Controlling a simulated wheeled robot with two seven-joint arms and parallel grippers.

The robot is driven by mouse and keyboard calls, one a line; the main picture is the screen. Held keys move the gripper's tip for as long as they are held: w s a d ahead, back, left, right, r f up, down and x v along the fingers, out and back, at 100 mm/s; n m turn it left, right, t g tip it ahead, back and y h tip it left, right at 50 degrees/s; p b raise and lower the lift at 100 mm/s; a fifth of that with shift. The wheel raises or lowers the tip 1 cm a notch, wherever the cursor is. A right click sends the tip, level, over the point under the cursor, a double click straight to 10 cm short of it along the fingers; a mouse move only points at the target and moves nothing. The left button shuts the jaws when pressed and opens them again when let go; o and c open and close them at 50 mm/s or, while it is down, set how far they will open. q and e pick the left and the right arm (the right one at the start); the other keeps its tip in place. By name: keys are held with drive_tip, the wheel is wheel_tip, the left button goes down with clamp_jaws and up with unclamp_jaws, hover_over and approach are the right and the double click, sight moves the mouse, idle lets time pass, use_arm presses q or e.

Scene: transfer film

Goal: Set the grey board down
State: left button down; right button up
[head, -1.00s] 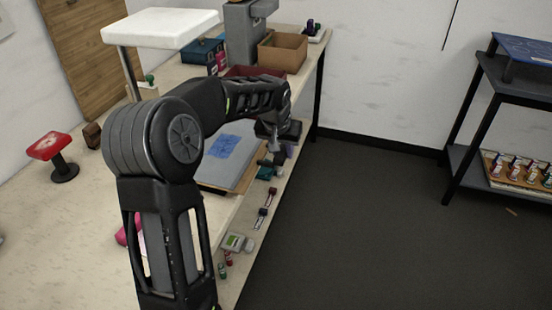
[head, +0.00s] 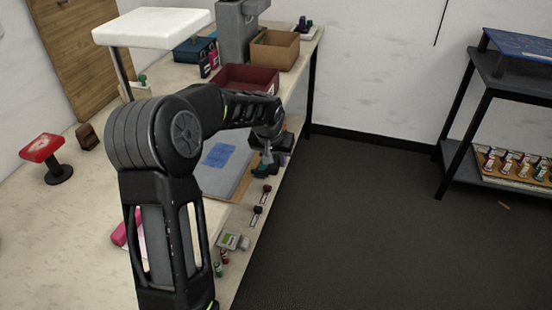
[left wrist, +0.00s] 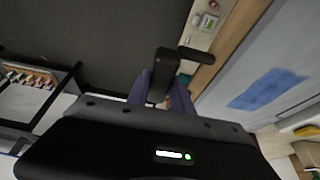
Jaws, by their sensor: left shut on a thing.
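The grey board (head: 222,172) has a blue patch on its face and lies along the right side of the workbench, partly hidden by my left arm. In the left wrist view the grey board (left wrist: 225,98) shows at the right, with a wood-coloured strip along its near edge. My right gripper is not in view.
A red tray (head: 236,80), a cardboard box (head: 277,50) and a white-topped stand (head: 150,28) are on the workbench (head: 75,240). Small items line its right edge. A dark shelf (head: 500,78) stands at right, with open floor (head: 350,220) between.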

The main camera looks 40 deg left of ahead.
use_arm(q)
drive_tip(key=c, duration=1.1)
unclamp_jaws()
drive_tip(key=b+v, duration=0.1)
drive_tip(key=v, duration=1.1)
drive_tip(key=shift+d+r, duration=0.1)
drive_tip(key=shift+w, duration=0.1)
drive_tip(key=d+f+m+g+h, duration=0.1)
drive_tip(key=d+f+h, duration=0.1)
drive_tip(key=d+f, duration=0.85)
drive_tip(key=d+f+m+g+h, duration=0.1)
drive_tip(key=d+f, duration=0.6)
drive_tip(key=f, duration=0.7)
drive_tip(key=s+d+f+h, duration=0.1)
drive_tip(key=s+d+f, duration=0.4)
drive_tip(key=s, duration=0.3)
drive_tip(key=s+d+f+g, duration=0.1)
drive_tip(key=s+d+f, duration=0.5)
drive_tip(key=s, duration=0.2)
drive_tip(key=s+d+f+h, duration=0.1)
drive_tip(key=s+d+f, duration=0.4)
drive_tip(key=s, duration=0.3)
drive_tip(key=shift+s+d+f+g+h, duration=0.15)
drive_tip(key=shift+s+f+g, duration=0.05)
drive_tip(key=shift+f, duration=0.15)
drive_tip(key=shift+s+d+f+g+h, duration=0.15)
drive_tip(key=shift+d+f+g, duration=0.05)
drive_tip(key=shift+f, duration=0.15)
